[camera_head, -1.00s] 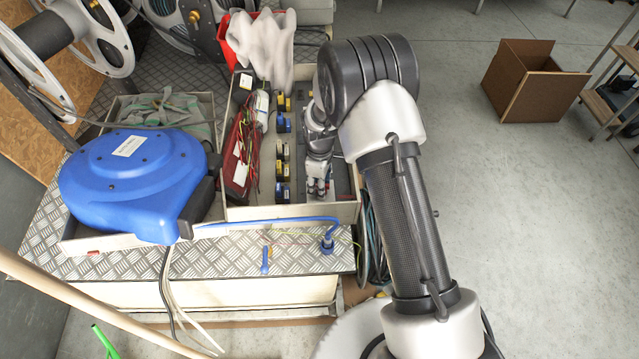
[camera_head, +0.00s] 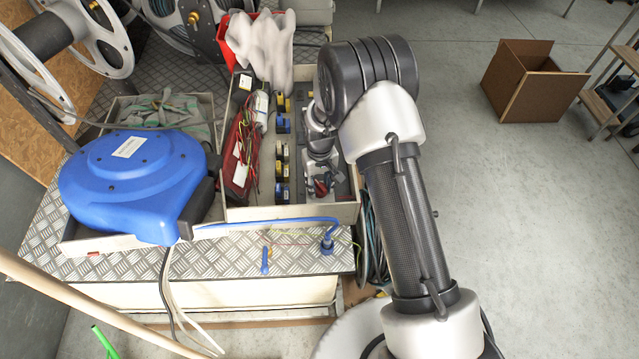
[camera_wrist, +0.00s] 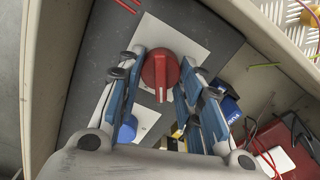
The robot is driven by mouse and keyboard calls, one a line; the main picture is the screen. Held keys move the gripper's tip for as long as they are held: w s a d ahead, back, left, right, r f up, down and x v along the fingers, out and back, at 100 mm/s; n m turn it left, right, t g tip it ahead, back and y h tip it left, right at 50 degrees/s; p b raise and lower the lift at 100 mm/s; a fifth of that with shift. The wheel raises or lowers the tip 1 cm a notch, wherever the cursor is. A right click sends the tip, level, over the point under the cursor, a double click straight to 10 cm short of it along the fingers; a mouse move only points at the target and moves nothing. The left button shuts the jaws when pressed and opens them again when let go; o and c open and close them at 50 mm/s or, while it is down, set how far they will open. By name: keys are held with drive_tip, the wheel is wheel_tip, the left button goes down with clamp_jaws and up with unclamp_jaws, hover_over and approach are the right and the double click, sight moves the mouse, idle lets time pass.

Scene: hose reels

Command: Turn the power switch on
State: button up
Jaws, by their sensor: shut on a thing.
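The power switch appears to be a red rotary knob (camera_wrist: 160,78) on a white plate (camera_wrist: 185,36) inside the box. In the wrist view, its grip bar points toward the bottom of the picture. My gripper (camera_wrist: 161,64) has one blue-padded finger on each side of the knob and is shut on it. In the head view, my gripper (camera_head: 321,185) is low at the near right end of the box (camera_head: 290,212), and my arm hides part of it. A red part of the knob shows there between the fingers.
Several blue and yellow connectors (camera_head: 282,150) stand in a row left of my gripper. Red wires (camera_head: 241,155) lie further left. A blue reel (camera_head: 130,180) stands left of the box. The box walls are close around my gripper. Open floor lies to the right.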

sight(320, 184)
drive_tip(key=m, duration=0.6)
drive_tip(key=shift+m, duration=0.3)
idle(0.4)
drive_tip(key=o, duration=1.1)
drive_tip(key=shift+c, duration=0.2)
wheel_tip(320, 184, up, 12)
